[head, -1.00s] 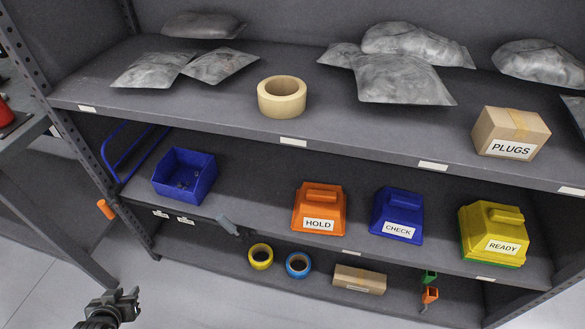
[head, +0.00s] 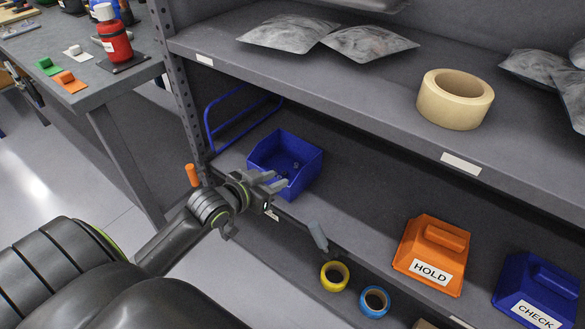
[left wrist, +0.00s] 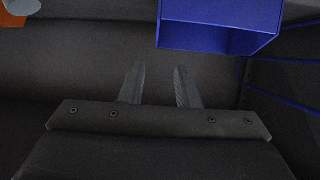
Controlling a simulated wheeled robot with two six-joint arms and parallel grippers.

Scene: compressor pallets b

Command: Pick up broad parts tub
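The broad parts tub, a blue open-topped bin (head: 300,182), stands on the middle shelf at its left end, with a few small dark parts inside. My left gripper (head: 279,182) is in front of the tub, its fingers overlapping the tub's lower front in the head view. In the left wrist view the two fingers (left wrist: 160,86) are apart with nothing between them. The tub (left wrist: 215,37) shows there at the top right, beyond the fingertips and not between them. I cannot tell whether they touch. My right gripper is not in view.
Orange HOLD (head: 430,254) and blue CHECK (head: 536,289) boxes stand right of the tub, with bare shelf between. A blue wire rack (head: 209,126) is behind left. The upper shelf (head: 330,81) overhangs. A workbench (head: 78,88) stands at left. A grey object (head: 318,237) hangs at the shelf edge.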

